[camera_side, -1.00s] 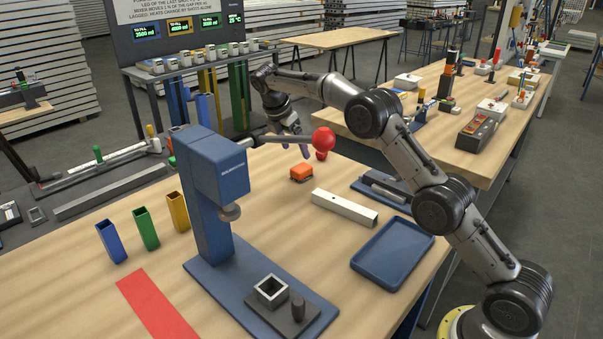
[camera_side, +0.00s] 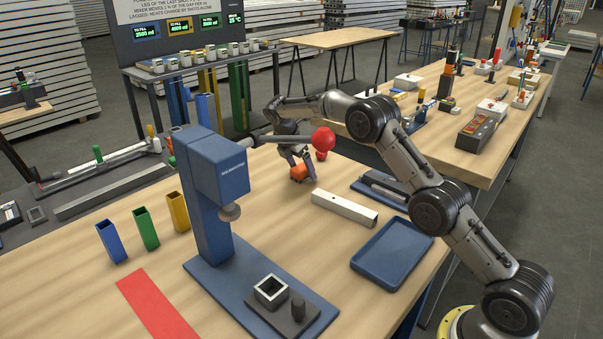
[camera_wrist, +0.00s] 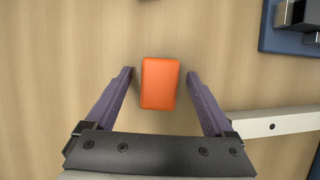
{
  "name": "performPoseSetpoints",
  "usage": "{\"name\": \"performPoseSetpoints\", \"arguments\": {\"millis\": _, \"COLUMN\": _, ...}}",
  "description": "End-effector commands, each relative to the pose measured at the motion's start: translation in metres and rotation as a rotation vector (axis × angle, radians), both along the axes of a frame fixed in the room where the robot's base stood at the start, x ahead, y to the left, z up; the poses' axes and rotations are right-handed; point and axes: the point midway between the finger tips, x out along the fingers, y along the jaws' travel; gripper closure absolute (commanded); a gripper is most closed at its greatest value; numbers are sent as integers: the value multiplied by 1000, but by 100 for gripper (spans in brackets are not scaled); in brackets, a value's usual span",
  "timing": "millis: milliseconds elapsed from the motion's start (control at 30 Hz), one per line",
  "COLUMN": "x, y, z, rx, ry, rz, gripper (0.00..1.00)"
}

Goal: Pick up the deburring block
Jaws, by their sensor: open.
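The deburring block is an orange block (camera_side: 299,173) lying on the wooden table, behind the white square tube in the side view. In the wrist view the orange block (camera_wrist: 160,83) lies between my two purple fingers, with a gap on each side. My gripper (camera_side: 300,172) is lowered to the block in the side view, and the fingers partly cover it. In the wrist view my gripper (camera_wrist: 159,75) is open and holds nothing.
A white square tube (camera_side: 344,207) lies close to the block. A blue arbor press (camera_side: 215,190) with a red-knobbed lever (camera_side: 323,139) stands nearby. A blue tray (camera_side: 392,252) lies at the right. A blue fixture (camera_wrist: 290,30) is at the upper right of the wrist view.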

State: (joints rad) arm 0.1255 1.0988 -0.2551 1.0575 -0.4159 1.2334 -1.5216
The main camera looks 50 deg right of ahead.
Motion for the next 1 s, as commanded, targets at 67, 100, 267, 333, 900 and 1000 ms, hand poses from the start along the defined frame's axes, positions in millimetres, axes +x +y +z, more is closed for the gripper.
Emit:
{"name": "performPoseSetpoints", "arguments": {"millis": 67, "x": 0, "y": 0, "z": 0, "rx": 0, "ry": -1, "rz": 0, "gripper": 16}}
{"name": "performPoseSetpoints", "arguments": {"millis": 100, "x": 0, "y": 0, "z": 1, "rx": 0, "ry": -1, "rz": 0, "gripper": 23}}
{"name": "performPoseSetpoints", "arguments": {"millis": 267, "x": 0, "y": 0, "z": 1, "rx": 0, "ry": -1, "rz": 0, "gripper": 52}}
{"name": "performPoseSetpoints", "arguments": {"millis": 333, "x": 0, "y": 0, "z": 1, "rx": 0, "ry": -1, "rz": 0, "gripper": 65}}
{"name": "performPoseSetpoints", "arguments": {"millis": 900, "x": 1, "y": 0, "z": 4, "rx": -1, "ry": -3, "rz": 0, "gripper": 100}}
{"name": "performPoseSetpoints", "arguments": {"millis": 1000, "x": 1, "y": 0, "z": 11, "rx": -1, "ry": -6, "rz": 0, "gripper": 100}}
